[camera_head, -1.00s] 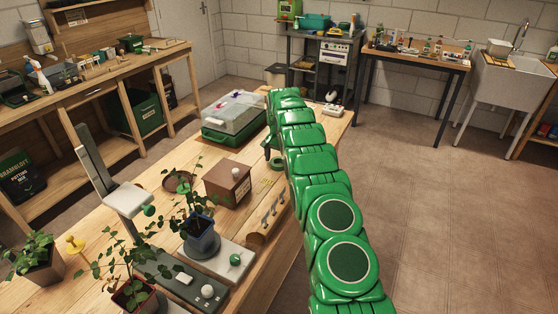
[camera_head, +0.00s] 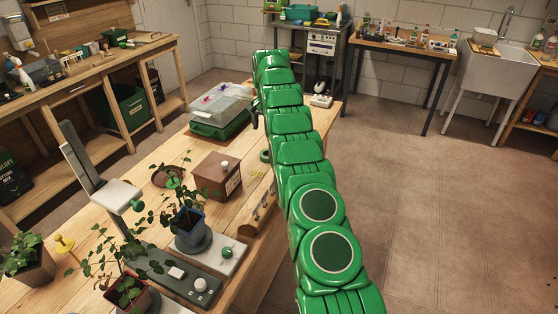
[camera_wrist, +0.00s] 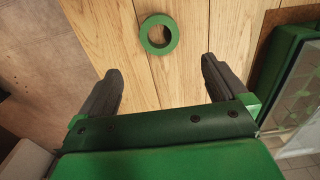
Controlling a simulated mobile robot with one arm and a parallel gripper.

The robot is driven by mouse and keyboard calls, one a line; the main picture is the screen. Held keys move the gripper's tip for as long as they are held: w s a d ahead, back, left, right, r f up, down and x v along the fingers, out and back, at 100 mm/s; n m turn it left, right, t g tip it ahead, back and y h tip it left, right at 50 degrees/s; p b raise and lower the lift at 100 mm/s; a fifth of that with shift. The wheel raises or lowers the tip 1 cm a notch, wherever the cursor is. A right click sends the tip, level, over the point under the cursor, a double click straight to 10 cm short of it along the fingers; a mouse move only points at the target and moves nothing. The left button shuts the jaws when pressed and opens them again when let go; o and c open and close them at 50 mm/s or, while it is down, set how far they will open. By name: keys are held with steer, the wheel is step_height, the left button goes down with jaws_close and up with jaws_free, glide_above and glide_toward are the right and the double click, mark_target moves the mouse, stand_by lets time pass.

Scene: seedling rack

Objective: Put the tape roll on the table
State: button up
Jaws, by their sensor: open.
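The tape roll is a green ring (camera_wrist: 144,36) lying flat on the wooden table (camera_wrist: 195,22) in the wrist view, just beyond my fingertips and between their lines. My gripper (camera_wrist: 160,70) is open and empty, with its two dark fingers wide apart and bare table between them. Nothing touches the roll. In the head view a small part of the tape roll (camera_head: 264,155) shows beside my green arm, to the right of the brown box. My gripper is mostly hidden behind the arm there; only a dark finger (camera_head: 255,115) shows.
A clear-lidded green case (camera_head: 222,110) stands on the table behind the brown box (camera_head: 216,175). Potted plants (camera_head: 188,217) and a grey device (camera_head: 175,278) fill the near part. A white device (camera_head: 321,101) sits at the far corner. The table's right edge runs under my arm.

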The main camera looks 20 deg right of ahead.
steer(key=s+a+r+n, duration=0.2)
steer(key=s+a+r, duration=0.3)
steer(key=s+r, duration=0.55)
steer(key=s+a+r+n, duration=0.2)
steer(key=s+a+r, duration=0.45)
steer(key=s, duration=0.75)
steer(key=s+a+f+n+g, duration=0.1)
steer(key=s+a+n, duration=0.1)
steer(key=s, duration=1.9)
steer(key=s+a+f+n, duration=0.1)
steer(key=s+f+n, duration=0.1)
steer(key=s, duration=1.8)
steer(key=shift+s+a+n+g, duration=0.35)
steer(key=shift+s+n+g, duration=0.05)
steer(key=shift+n, duration=0.1)
